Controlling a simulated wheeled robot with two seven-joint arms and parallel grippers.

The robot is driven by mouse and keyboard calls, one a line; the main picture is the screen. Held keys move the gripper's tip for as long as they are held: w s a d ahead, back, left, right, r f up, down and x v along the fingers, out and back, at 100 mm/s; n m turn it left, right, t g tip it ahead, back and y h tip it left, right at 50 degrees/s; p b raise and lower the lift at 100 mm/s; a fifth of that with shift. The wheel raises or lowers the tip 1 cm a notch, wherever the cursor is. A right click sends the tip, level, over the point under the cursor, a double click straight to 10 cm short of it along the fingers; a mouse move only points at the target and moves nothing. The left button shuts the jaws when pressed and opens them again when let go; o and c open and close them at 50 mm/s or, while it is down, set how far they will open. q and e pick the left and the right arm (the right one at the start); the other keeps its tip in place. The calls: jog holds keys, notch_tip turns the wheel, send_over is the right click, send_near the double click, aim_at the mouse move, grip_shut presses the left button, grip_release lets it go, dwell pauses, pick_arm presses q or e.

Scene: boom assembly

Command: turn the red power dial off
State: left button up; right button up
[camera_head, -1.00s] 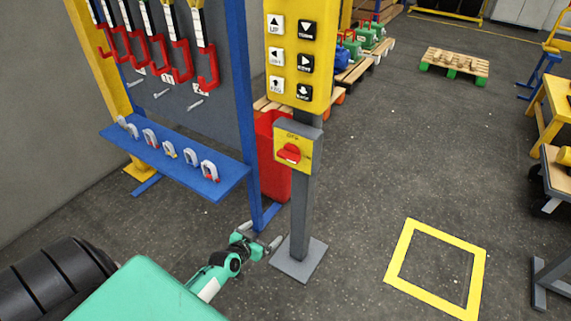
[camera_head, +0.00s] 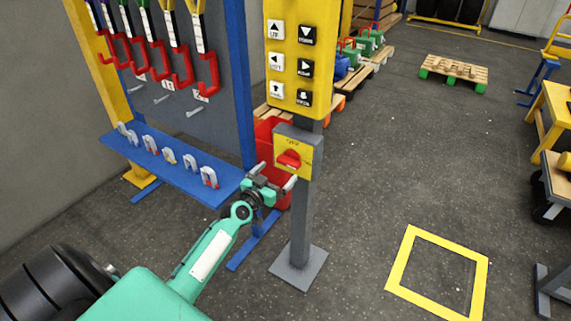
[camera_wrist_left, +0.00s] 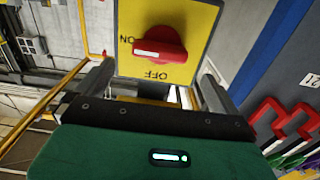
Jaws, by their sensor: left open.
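The red power dial (camera_head: 289,159) sits on a yellow plate on the front of a grey post. In the left wrist view the dial (camera_wrist_left: 160,44) is close ahead, its white mark pointing left toward the word ON; the word OFF is at the plate's lower edge. My left gripper (camera_head: 274,177) is open and empty, just below and left of the dial plate. In the left wrist view its two fingers (camera_wrist_left: 156,66) stand wide apart on either side of the dial, apparently not touching it. My right gripper is not in view.
A yellow button panel (camera_head: 298,50) is above the dial on the post. A blue shelf (camera_head: 180,170) with shackles and a rack of red hooks (camera_head: 208,75) stand at left. A red bin (camera_head: 268,135) is behind the post. Floor to the right is open, with a yellow square outline (camera_head: 399,266).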

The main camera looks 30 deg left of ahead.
aim_at(286, 164)
pick_arm(q)
jog(key=shift+w, duration=3.1)
jog(key=c, duration=1)
